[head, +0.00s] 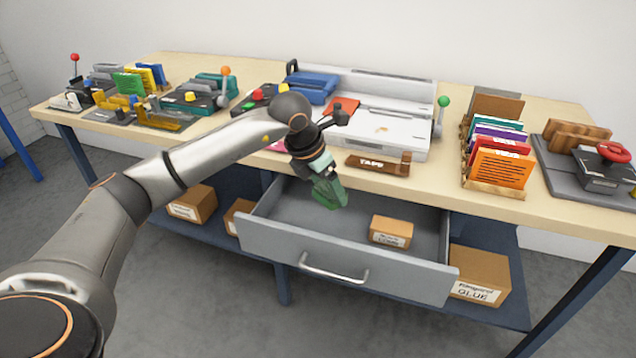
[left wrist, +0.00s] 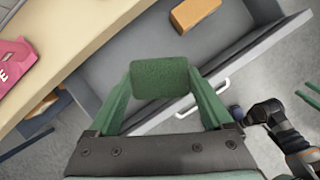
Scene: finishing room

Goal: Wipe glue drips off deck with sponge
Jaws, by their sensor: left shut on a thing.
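My left gripper (head: 328,185) is above the open drawer, in front of the bench edge. In the left wrist view its green fingers (left wrist: 160,88) are shut on a green sponge (left wrist: 160,78), a small rough block held between the tips. The white deck (head: 398,142) of the machine sits at the middle of the bench, behind the gripper. A small tan glue drip (head: 382,129) shows on the deck. Part of my right arm, with thin green finger parts (left wrist: 309,93), shows at the right edge of the left wrist view; its jaw opening is unclear.
The grey drawer (head: 290,242) is pulled out, with a cardboard box (head: 391,231) in it. A brown TAPE block (head: 378,164) lies in front of the deck. A green-knobbed lever (head: 442,105) stands at the deck's right. A folder rack (head: 492,187) is farther right.

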